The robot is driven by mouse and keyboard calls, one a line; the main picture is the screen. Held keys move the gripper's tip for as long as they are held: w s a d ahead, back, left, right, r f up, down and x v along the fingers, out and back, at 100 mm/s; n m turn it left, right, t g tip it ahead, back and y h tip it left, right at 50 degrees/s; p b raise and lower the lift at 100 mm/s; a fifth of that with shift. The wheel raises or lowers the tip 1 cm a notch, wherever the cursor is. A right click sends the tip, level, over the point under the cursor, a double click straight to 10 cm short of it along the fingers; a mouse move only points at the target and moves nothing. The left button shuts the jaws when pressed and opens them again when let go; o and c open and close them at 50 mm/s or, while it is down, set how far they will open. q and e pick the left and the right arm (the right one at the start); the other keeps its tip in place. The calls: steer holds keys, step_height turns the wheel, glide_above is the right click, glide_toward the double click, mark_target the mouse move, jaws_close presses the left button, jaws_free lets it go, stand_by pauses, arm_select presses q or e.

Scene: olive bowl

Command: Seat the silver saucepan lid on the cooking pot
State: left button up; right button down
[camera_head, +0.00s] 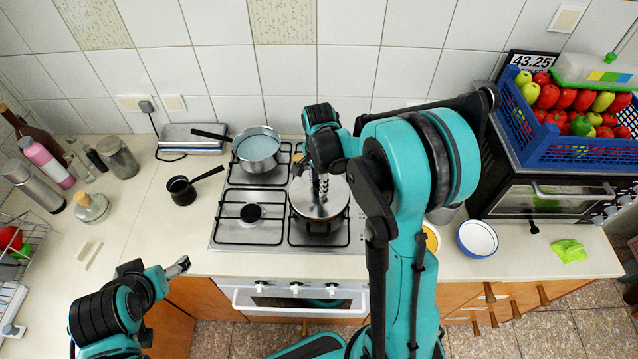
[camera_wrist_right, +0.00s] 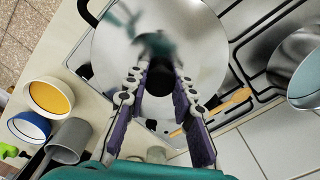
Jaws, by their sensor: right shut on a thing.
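The silver saucepan lid (camera_head: 309,207) lies over the cooking pot (camera_head: 313,228) on the front right burner. In the right wrist view the lid (camera_wrist_right: 112,50) fills the upper middle, with its black knob (camera_wrist_right: 160,78) between the fingertips. My right gripper (camera_head: 320,190) is shut on the lid's knob from above; it also shows in the wrist view (camera_wrist_right: 158,82). The lid hides most of the pot, and I cannot tell whether its rim is fully seated. My left gripper (camera_head: 182,266) is at the counter's front edge, away from the lid; its jaw opening is unclear.
A saucepan (camera_head: 258,150) stands on the back left burner of the hob (camera_head: 228,240). A small black pot (camera_head: 181,191) stands left of the hob. A white-blue bowl (camera_head: 478,238) and an oven with a blue fruit crate (camera_head: 560,152) are at right.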

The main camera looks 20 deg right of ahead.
steer(key=shift+f+b, duration=0.6)
steer(key=shift+b, duration=0.15)
stand_by(1.0)
steer(key=shift+c, duration=2.4)
jaws_free()
steer(key=shift+r, duration=0.1)
steer(key=shift+r+p, duration=2.75)
steer(key=shift+r, duration=1.25)
steer(key=shift+s+f, duration=0.1)
steer(key=shift+f, duration=0.05)
